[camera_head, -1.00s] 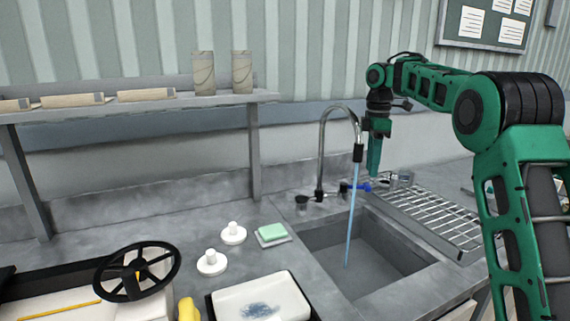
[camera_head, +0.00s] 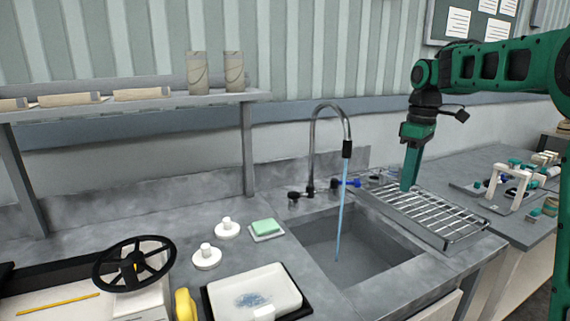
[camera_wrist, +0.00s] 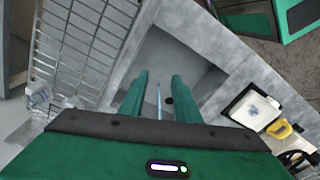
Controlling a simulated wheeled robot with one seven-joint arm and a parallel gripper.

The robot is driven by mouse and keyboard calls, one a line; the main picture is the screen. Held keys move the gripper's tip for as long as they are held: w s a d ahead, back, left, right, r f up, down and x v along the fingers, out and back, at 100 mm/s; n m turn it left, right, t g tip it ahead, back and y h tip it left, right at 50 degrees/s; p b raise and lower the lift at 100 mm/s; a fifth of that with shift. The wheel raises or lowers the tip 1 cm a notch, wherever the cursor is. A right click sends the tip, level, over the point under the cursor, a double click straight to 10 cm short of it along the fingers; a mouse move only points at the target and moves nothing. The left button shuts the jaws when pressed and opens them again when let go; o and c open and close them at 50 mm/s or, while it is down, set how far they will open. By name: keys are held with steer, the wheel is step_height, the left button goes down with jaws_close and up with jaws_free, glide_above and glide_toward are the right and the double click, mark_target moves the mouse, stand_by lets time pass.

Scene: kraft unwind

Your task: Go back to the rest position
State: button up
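My gripper (camera_head: 408,185) hangs fingers-down at the right of the sink, above the wire drying rack (camera_head: 440,222) in the head view. In the wrist view my gripper (camera_wrist: 158,88) shows two green fingers spread apart with nothing between them, so it is open and empty. The sink (camera_wrist: 195,60) lies beyond the fingers there. A blue stream of water (camera_head: 343,205) runs from the tall faucet (camera_head: 314,140) into the sink (camera_head: 375,270). A blue tap handle (camera_head: 350,184) is at the right of the faucet base, and a dark one (camera_head: 294,196) at the left.
A green sponge (camera_head: 266,227) and two white knobs (camera_head: 227,228) lie left of the sink. A white tray (camera_head: 275,285) and a black steering wheel (camera_head: 134,264) are nearer. A shelf (camera_head: 150,108) holds rolls and two cylinders. A white-framed device (camera_head: 512,180) stands at the right.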

steer(key=s+d+f+m, duration=0.3)
steer(key=s+f+m, duration=0.1)
steer(key=s, duration=0.8)
steer(key=s+d+f+m, duration=0.2)
steer(key=s+f+m, duration=0.3)
steer(key=s, duration=0.8)
steer(key=s+d+f+m, duration=0.3)
steer(key=s+f+m, duration=0.2)
steer(key=s, duration=0.8)
steer(key=shift+s+d+f+m, duration=0.2)
steer(key=shift+d+m, duration=0.1)
steer(key=shift+m, duration=0.7)
steer(key=shift+w+f, duration=0.2)
steer(key=shift+w, duration=0.45)
